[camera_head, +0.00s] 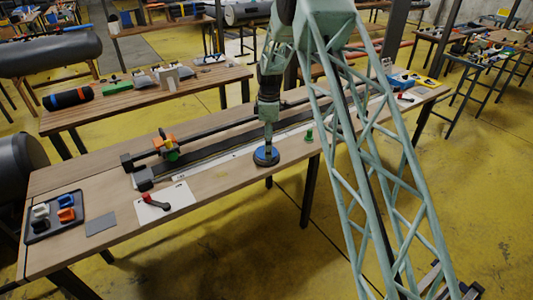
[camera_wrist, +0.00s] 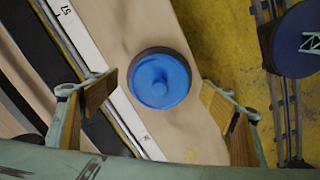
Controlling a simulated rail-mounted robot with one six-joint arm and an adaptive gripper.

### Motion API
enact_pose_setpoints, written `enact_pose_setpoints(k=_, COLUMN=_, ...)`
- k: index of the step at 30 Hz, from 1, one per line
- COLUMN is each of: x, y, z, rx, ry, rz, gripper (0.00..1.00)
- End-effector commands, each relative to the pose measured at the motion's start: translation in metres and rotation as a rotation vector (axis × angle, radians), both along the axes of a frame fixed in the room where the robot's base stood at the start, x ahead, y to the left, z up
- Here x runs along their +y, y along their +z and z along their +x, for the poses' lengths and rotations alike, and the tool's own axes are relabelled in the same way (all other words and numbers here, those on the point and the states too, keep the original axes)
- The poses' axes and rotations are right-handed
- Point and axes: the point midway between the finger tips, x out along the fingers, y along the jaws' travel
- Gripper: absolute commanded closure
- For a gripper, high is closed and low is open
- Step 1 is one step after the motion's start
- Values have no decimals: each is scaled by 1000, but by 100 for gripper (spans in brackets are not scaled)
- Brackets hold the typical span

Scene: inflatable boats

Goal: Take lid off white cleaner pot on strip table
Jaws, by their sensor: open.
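In the head view this blue and dark disc (camera_head: 266,158) is near the table's front edge. No white pot body can be made out under or around it. My gripper (camera_head: 267,143) points down just over the disc. In the wrist view my gripper (camera_wrist: 158,88) is open and empty, one wood-toned finger on each side of the blue piece, with gaps to both.
A white ruler strip (camera_wrist: 85,35) runs left of the disc. A green piece (camera_head: 309,136) stands to its right. A red-handled tool (camera_head: 154,202), grey square (camera_head: 101,224) and black tray (camera_head: 40,229) lie farther left. An orange-and-green clamp piece (camera_head: 165,143) stands behind.

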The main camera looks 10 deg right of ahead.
Motion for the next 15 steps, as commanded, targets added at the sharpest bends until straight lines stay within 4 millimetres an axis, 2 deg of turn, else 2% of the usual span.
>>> enact_pose_setpoints(k=6, x=0, y=-14, z=0, rx=0, ry=0, rz=0, gripper=25)
enact_pose_setpoints(k=15, x=0, y=-15, z=0, rx=0, ry=0, rz=0, gripper=25)
